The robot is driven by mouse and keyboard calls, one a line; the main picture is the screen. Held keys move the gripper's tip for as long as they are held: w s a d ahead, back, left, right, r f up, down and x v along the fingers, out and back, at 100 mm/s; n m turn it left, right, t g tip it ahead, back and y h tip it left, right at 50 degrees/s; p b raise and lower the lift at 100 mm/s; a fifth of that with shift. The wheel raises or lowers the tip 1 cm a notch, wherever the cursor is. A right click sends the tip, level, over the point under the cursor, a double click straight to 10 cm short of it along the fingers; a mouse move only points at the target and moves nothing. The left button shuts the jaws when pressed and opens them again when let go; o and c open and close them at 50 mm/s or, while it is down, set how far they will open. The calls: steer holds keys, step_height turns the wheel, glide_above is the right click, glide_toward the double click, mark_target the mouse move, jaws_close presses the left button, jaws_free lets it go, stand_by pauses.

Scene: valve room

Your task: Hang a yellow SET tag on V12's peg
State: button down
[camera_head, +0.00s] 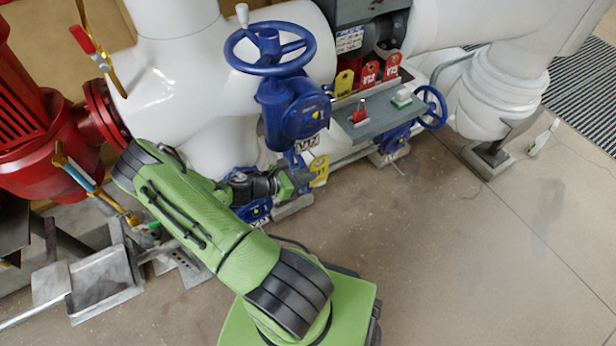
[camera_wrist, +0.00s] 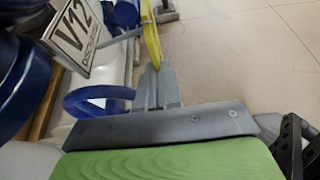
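My gripper (camera_head: 308,182) is low beside the blue V12 valve, at the lower right of its body. It is shut on a yellow tag (camera_head: 320,169), which stands upright past the fingertips. In the wrist view the fingers (camera_wrist: 157,82) are together and the tag (camera_wrist: 151,32) shows nearly edge-on. The white V12 plate (camera_head: 307,143) is just above and left of the tag; it also shows in the wrist view (camera_wrist: 75,30). A thin grey rod (camera_wrist: 128,35) runs between plate and tag; I cannot tell whether it is the peg or touches the tag.
A grey shelf (camera_head: 378,122) right of the valve carries another yellow tag (camera_head: 344,83), red tags (camera_head: 369,74), a red padlock (camera_head: 360,111) and a green-and-white block (camera_head: 401,98). The large blue handwheel (camera_head: 270,48) is above my gripper.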

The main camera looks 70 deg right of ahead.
steer(key=shift+w, duration=0.1)
stand_by(0.3)
steer(key=shift+w+d, duration=0.6)
steer(key=shift+w, duration=0.05)
steer(key=shift+f, duration=0.15)
steer(key=shift+w+d+f+b, duration=0.2)
steer(key=shift+w+d+b, duration=0.05)
steer(key=shift+b, duration=0.1)
steer(key=shift+w+d+f, duration=0.1)
steer(key=shift+w+f, duration=0.05)
steer(key=shift+f, duration=0.1)
stand_by(0.4)
stand_by(0.4)
steer(key=c, duration=1.3)
jaws_free()
steer(key=shift+o, duration=0.2)
